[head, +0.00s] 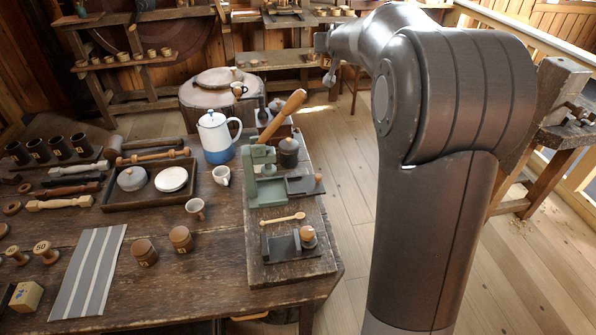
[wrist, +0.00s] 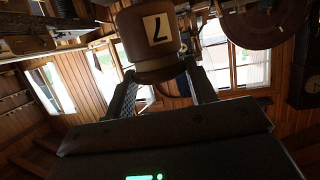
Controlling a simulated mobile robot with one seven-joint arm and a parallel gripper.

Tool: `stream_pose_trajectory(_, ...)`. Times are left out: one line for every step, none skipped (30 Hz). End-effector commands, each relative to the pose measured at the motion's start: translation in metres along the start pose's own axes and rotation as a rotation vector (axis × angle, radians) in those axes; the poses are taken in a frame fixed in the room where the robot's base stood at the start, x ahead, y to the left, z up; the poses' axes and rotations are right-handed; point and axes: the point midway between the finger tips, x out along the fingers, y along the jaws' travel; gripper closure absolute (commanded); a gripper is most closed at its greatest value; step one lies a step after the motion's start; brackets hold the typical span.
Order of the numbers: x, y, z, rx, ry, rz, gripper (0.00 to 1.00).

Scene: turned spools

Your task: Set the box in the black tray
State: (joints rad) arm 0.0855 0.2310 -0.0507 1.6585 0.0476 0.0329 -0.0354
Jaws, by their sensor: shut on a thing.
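My gripper (wrist: 161,75) is shut on a brown turned round box (wrist: 150,35) with a pale label bearing a dark mark, seen in the wrist view. The box sits between the two fingers, well clear of the table. In the head view my arm reaches away at the upper right, and its far end is small and partly hidden. A dark, low tray (head: 305,185) lies beside the green press on the board. A second black piece (head: 280,249) with a wooden knob stands nearer. I cannot tell which is the black tray.
Two similar labelled round boxes (head: 145,252) (head: 181,239) stand on the table (head: 215,285). A striped cloth (head: 88,272), a brown tray (head: 112,202) with two round lidded things, a blue-white pot (head: 217,138) and mugs are around. The green press (head: 262,178) with its raised handle stands tall.

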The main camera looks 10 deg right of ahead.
Motion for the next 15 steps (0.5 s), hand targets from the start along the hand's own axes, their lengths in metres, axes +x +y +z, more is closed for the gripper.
stream_pose_trajectory(0.002, 0.001, 0.016, 0.002, -0.005, 0.003, 0.89)
stream_pose_trajectory(0.003, 0.002, 0.024, 0.003, -0.004, 0.005, 0.89)
stream_pose_trajectory(0.004, 0.002, 0.035, 0.005, -0.005, 0.008, 0.89)
stream_pose_trajectory(0.004, 0.002, 0.044, 0.006, -0.006, 0.01, 0.89)
stream_pose_trajectory(0.005, 0.002, 0.054, 0.007, -0.006, 0.012, 0.89)
stream_pose_trajectory(0.006, 0.001, 0.066, 0.009, -0.006, 0.014, 0.89)
stream_pose_trajectory(0.007, 0.0, 0.077, 0.01, -0.006, 0.016, 0.89)
stream_pose_trajectory(0.007, -0.001, 0.088, 0.011, -0.007, 0.017, 0.89)
stream_pose_trajectory(0.008, -0.002, 0.103, 0.013, -0.008, 0.021, 0.89)
stream_pose_trajectory(0.008, -0.003, 0.115, 0.015, -0.008, 0.024, 0.89)
stream_pose_trajectory(0.008, -0.004, 0.127, 0.017, -0.008, 0.028, 0.89)
stream_pose_trajectory(0.007, -0.005, 0.145, 0.019, -0.008, 0.034, 0.89)
stream_pose_trajectory(0.006, -0.006, 0.158, 0.023, -0.008, 0.039, 0.89)
stream_pose_trajectory(0.004, -0.006, 0.171, 0.024, -0.009, 0.045, 0.89)
stream_pose_trajectory(0.002, -0.007, 0.189, 0.027, -0.009, 0.053, 0.89)
